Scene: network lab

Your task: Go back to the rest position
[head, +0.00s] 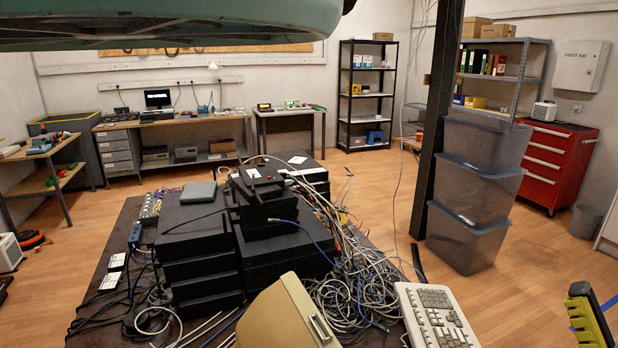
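My gripper is not in the head view, so I cannot see whether it is open or shut or what it holds. The task names no object. In front of me is a low dark table (115,235) loaded with stacked black network boxes (200,238) and a big tangle of grey cables (345,292). A close teal shape blocks the top left of the view; I cannot tell what it is.
A beige case (285,315) and a keyboard (437,318) are at the table's near edge. A dark post (437,120) and stacked clear bins (468,190) stand right. A red tool cabinet (553,165) is behind. Wooden floor (375,190) is open behind the table.

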